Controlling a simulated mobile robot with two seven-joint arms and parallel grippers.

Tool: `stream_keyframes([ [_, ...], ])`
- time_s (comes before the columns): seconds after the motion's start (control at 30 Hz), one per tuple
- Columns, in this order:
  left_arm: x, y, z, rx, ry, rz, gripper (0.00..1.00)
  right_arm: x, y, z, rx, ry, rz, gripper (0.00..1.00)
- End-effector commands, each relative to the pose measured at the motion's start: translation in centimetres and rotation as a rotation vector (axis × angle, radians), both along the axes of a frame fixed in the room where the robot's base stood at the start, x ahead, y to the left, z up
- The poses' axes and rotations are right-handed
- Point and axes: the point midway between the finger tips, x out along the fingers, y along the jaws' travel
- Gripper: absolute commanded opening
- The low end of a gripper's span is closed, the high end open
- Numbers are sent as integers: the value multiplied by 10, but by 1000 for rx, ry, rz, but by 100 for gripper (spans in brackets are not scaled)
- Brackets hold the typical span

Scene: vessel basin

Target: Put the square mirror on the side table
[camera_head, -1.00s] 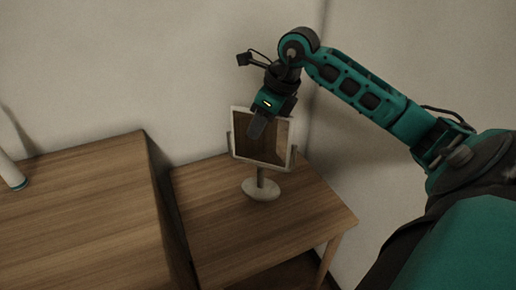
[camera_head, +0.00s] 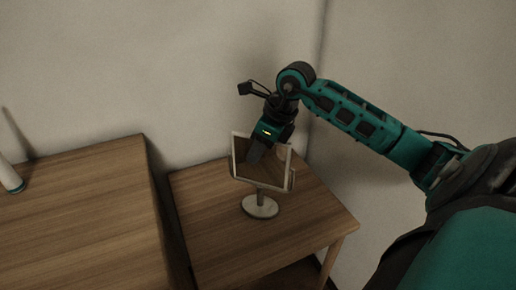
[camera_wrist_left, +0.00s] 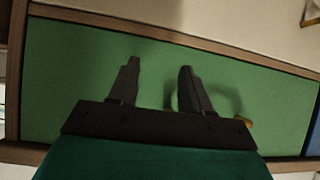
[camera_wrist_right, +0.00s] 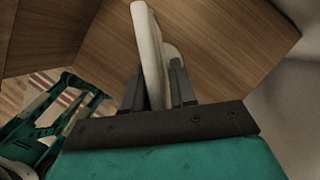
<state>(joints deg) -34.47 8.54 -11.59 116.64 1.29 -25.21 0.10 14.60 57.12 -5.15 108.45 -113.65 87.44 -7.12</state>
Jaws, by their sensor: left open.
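The square mirror (camera_head: 275,165) has a pale frame and a round foot (camera_head: 260,206). In the head view it is upright at the side table (camera_head: 220,230), its foot seeming to rest on the wooden top; exact contact is hard to tell. My right gripper (camera_head: 258,152) is at the mirror's upper part. In the right wrist view, the pale mirror edge (camera_wrist_right: 150,45) stands between the fingers of my right gripper (camera_wrist_right: 158,85), which look closed on it. My left gripper (camera_wrist_left: 158,75) is open and empty over a green surface, outside the head view.
A larger wooden table (camera_head: 80,215) stands at the left, separated from the side table by a narrow dark gap. A white cylinder (camera_head: 9,172) is on its left end. Walls close in behind and right. The side table's front is clear.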

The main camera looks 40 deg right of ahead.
Motion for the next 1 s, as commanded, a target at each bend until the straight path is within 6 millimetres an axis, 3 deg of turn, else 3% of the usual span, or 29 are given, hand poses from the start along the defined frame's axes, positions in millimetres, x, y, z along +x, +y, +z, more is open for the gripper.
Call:
stream_keyframes([
  [0.13,0,0,0,0,0,0,49,0,0,0,1,0,0,41],
  [0.5,0,1,3,3,-4,1,49,-1,-1,8,0,-1,0,41],
  [1.0,-1,6,1,11,0,8,49,-33,-21,97,-2,0,-1,41],
])
